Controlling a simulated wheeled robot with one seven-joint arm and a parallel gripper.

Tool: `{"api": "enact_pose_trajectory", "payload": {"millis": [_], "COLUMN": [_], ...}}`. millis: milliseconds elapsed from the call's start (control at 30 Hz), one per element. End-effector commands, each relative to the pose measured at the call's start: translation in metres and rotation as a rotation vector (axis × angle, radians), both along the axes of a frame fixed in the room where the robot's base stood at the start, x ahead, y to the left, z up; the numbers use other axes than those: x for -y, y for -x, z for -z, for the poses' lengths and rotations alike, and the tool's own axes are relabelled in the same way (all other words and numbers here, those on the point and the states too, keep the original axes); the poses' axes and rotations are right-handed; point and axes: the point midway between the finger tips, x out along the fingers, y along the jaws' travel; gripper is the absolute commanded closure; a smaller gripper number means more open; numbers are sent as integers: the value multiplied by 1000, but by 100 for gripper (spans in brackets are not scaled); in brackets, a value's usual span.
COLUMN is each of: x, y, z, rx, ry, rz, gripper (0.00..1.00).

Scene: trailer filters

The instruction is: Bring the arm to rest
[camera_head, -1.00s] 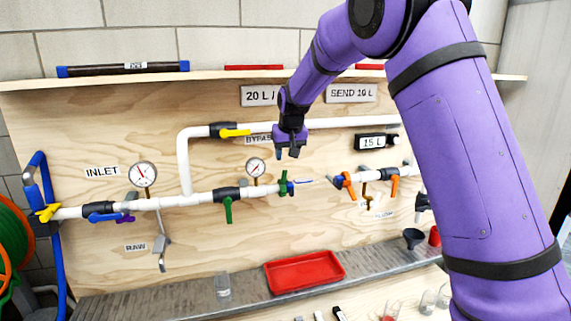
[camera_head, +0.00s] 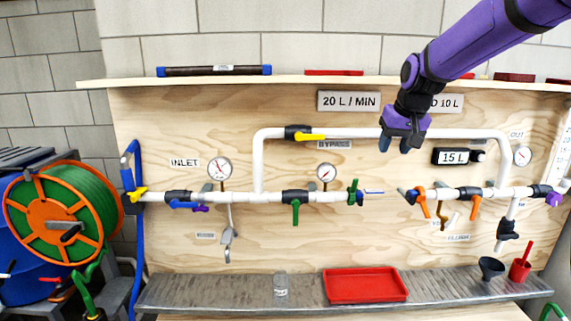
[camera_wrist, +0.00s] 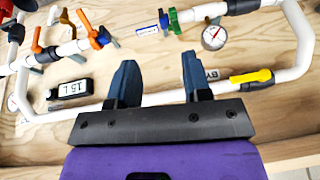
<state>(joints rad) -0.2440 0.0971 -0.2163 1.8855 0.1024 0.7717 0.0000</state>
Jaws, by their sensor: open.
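My purple arm reaches in from the upper right in the head view. My gripper (camera_head: 402,146) hangs in front of the plywood panel, near the white bypass pipe (camera_head: 375,133) and to the left of the 15 L display (camera_head: 457,157). In the wrist view, my gripper (camera_wrist: 160,78) shows two dark fingers spread apart with nothing between them. The bypass pipe also passes behind the fingers in the wrist view (camera_wrist: 160,98). Whether the gripper touches the pipe cannot be told.
A red tray (camera_head: 365,287) lies on the metal ledge (camera_head: 215,290). A hose reel (camera_head: 62,226) stands at the left. A shelf (camera_head: 320,81) runs above the panel.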

Motion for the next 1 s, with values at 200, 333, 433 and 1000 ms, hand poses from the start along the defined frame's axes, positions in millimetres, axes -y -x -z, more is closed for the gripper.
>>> {"api": "enact_pose_trajectory", "payload": {"millis": [200,333,433,1000], "x": [15,21,24,30], "y": [82,131,168,338], "z": [-29,-37,-39,-2], "rx": [17,26,34,71], "ry": [-20,-20,-16,61], "rz": [-3,-7,-11,-10], "gripper": [55,55,55,55]}}
